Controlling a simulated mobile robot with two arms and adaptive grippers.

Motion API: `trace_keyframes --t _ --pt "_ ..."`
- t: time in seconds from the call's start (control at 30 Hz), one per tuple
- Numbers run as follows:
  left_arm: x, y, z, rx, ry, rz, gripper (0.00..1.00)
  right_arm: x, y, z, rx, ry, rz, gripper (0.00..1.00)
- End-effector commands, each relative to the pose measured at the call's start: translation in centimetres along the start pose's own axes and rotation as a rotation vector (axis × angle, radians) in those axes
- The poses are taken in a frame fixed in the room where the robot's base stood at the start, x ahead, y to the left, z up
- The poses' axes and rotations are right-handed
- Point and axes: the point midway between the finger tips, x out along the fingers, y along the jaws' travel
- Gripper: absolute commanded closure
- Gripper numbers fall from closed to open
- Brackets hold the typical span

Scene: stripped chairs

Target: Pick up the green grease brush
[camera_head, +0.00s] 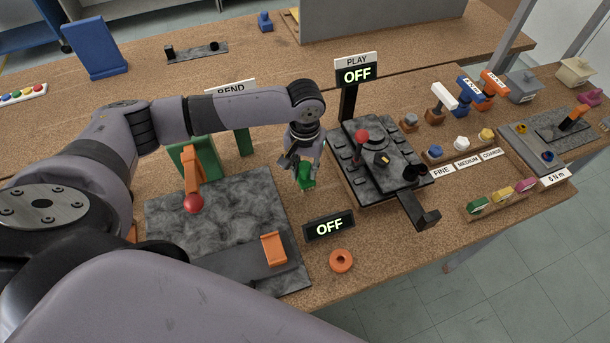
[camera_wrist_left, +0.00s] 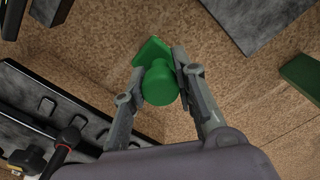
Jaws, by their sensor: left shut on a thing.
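The green grease brush (camera_head: 306,180) is in my left gripper (camera_head: 300,165), in the middle of the head view. In the left wrist view the round green top of the brush (camera_wrist_left: 160,84) sits between the two grey fingers of my left gripper (camera_wrist_left: 162,75), which are shut on it. A flat green part shows behind the round top. I cannot tell whether the brush touches the table below it. My right gripper is not in view.
A dark machine (camera_head: 378,160) with a red knob stands just right of the gripper. A grey plate (camera_head: 240,205) with orange parts lies to the left. An OFF display (camera_head: 329,227) and an orange ring (camera_head: 341,261) are in front. Several small tools stand at the right.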

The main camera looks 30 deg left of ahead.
Motion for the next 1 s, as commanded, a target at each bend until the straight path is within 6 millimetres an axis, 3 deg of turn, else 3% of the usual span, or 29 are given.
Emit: trace_keyframes --t 0.13,0.47,0.63,0.77,1.0 --pt "0.0 0.0 0.0 0.000 0.000 0.000 1.00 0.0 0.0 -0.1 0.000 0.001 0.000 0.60" --pt "-0.2 0.0 0.0 0.000 0.001 0.001 1.00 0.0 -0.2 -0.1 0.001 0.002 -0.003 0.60" --pt "-1.4 0.0 -0.1 -0.001 0.001 0.002 1.00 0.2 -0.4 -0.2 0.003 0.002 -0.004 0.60" --pt "-3.5 0.0 -0.1 0.001 0.004 0.002 1.00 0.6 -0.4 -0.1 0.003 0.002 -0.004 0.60" --pt "-10.2 0.1 -0.2 0.000 0.007 0.004 1.00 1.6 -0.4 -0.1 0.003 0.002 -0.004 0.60"
